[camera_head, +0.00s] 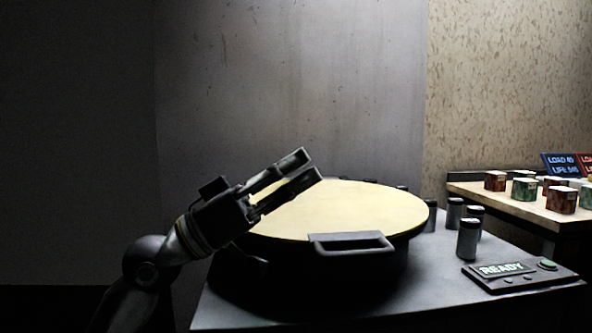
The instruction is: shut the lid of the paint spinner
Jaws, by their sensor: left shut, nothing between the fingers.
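The paint spinner is a round dark drum (345,268) on a dark cabinet top. Its lid (355,210) is a cream disc with a dark rim, lying about flat over the drum. A dark bar handle (350,243) stands at the lid's front edge. I cannot tell whether the lid's rim is fully seated. My left gripper (309,165) is shut and empty, over the left part of the lid with its fingers pointing up and right. It hides some of the lid's left edge. I cannot tell whether it touches the lid. My right gripper is out of view.
Several dark cans (467,240) stand right of the spinner. A panel reading READY (503,269) with a green button (547,265) lies at the cabinet's right front. A wooden shelf (510,207) with red and green cans is at far right. A grey wall (290,80) rises behind.

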